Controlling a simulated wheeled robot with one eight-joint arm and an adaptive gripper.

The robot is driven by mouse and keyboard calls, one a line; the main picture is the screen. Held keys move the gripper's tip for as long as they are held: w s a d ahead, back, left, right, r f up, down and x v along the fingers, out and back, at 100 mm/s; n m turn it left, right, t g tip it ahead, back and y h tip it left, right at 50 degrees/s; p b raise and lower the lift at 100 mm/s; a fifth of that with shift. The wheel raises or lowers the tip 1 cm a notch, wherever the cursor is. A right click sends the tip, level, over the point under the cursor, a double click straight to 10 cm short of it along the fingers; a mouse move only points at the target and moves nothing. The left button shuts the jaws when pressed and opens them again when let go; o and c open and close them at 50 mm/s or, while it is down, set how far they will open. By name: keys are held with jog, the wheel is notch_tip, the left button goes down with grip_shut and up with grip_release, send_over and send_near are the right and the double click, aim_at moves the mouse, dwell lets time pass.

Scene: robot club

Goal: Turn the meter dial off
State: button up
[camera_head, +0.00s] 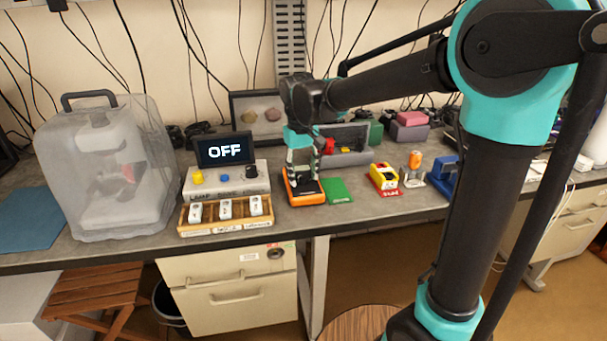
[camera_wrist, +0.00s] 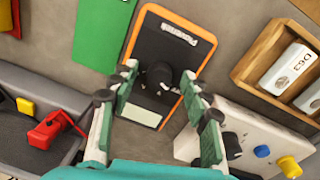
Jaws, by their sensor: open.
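The meter (camera_wrist: 178,50) is a dark handheld unit with an orange border, a label and a pale display strip. It lies on the bench in the wrist view and also shows in the head view (camera_head: 309,199). Its black round dial (camera_wrist: 159,76) is at the middle of its face; which way it is turned is too small to tell. My gripper (camera_wrist: 160,73) is open, with its green-and-white fingers on either side of the dial. I cannot tell whether they touch it. In the head view my gripper (camera_head: 305,172) points down over the meter and partly hides it.
Left of the meter are a control box (camera_head: 207,185) with knobs and an "OFF" screen (camera_head: 223,150), and a wooden tray (camera_head: 209,229) of white modules. A green board (camera_head: 336,190) is close on its right. A grey bin (camera_head: 348,158) stands behind.

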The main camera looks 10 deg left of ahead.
aim_at(301, 178)
notch_tip(301, 178, up, 12)
jog(key=shift+s+a, duration=0.2)
jog(key=shift+a, duration=0.1)
dwell(0.5)
